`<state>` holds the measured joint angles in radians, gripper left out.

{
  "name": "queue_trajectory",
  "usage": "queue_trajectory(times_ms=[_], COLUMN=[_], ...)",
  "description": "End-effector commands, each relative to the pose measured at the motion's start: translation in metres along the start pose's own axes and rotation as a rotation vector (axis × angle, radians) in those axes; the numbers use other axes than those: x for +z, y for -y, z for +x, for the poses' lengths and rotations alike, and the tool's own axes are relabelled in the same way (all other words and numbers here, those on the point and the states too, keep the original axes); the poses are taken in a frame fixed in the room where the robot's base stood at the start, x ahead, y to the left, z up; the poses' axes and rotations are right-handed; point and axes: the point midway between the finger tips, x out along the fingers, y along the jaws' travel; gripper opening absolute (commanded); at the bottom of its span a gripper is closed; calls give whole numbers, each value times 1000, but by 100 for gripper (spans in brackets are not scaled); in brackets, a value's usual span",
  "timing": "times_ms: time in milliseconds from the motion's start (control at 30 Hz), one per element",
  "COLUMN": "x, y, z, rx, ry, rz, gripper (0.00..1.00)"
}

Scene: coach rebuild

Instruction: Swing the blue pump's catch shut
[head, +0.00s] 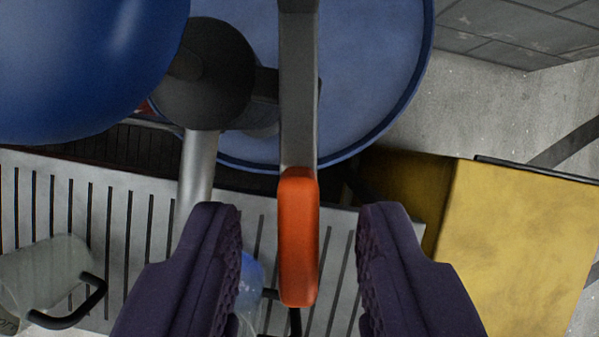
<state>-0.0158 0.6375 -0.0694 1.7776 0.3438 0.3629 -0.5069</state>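The blue pump (75,65) fills the upper left of the head view as a glossy rounded body. A dark round joint (207,75) and a grey post stand beside it. The catch is a grey bar (299,95) that comes down from the top edge and ends in an orange grip (298,235). My gripper (300,230) is open, its two dark purple fingers on either side of the orange grip. A gap shows between the grip and each finger. Where the bar joins the pump is out of view.
A blue round surface with a raised rim (385,60) lies behind the bar. A slotted grey rack (130,195) runs below, with a clear jug (45,275) at lower left and a small blue thing (248,280) partly behind the left finger. A yellow block (520,240) stands at right.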

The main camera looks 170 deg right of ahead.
Motion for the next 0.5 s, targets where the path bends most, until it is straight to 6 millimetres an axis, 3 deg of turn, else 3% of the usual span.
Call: queue_trajectory(times_ms=[333, 367, 500], x=[-1, -1, -1], y=[0, 0, 0], z=[8, 8, 8], rx=[0, 0, 0], ry=[-2, -2, -2], rz=[0, 0, 0], gripper=[38, 36, 4])
